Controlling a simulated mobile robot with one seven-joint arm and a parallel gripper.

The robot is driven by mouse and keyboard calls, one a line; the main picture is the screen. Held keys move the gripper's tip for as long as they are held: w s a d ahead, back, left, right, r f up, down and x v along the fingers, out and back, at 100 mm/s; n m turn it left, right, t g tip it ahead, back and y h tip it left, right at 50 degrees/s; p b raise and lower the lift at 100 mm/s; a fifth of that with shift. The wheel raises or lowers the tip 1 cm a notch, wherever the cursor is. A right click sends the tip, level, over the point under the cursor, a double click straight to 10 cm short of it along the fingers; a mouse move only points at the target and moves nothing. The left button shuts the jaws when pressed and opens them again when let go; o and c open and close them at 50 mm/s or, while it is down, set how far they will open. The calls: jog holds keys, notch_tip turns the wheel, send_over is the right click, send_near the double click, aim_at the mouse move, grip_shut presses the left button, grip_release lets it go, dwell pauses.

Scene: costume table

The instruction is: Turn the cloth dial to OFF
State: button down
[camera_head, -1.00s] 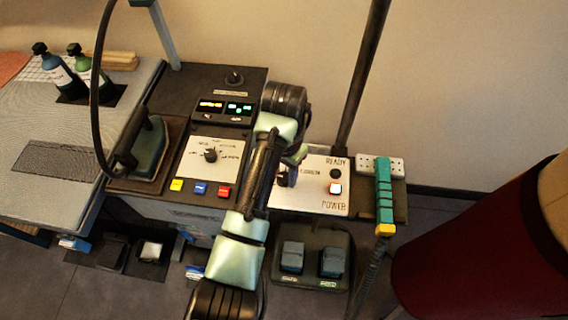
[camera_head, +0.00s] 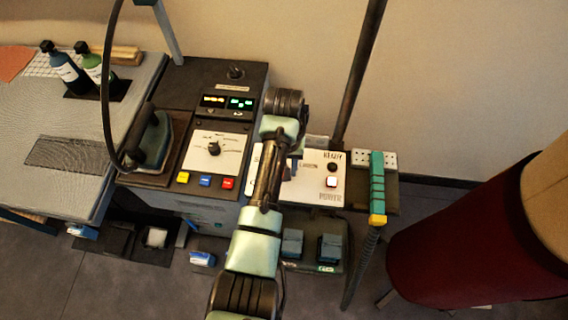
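A dark round dial (camera_head: 214,148) sits at the middle of a white marked panel on the black console (camera_head: 192,95). Its markings are too small to read, so I cannot tell which one it points to. My arm rises from the bottom edge and stands just right of this panel, in front of the boundary with the white READY/POWER panel (camera_head: 325,192). My gripper is mostly hidden behind my own arm, and I cannot make out its fingers. No contact with the dial is visible.
Yellow (camera_head: 183,177), blue (camera_head: 205,181) and red (camera_head: 228,183) buttons line the console's front below the dial. An iron (camera_head: 152,141) stands left of it. A black post (camera_head: 360,75), a teal handle (camera_head: 377,185) and a dark red dress form (camera_head: 475,235) stand to the right.

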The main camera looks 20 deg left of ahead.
dwell(0.3)
jog(key=shift+c, duration=2.3)
grip_release()
jog(key=shift+r, duration=0.1)
notch_tip(320, 180, up, 13)
jog(key=p, duration=0.3)
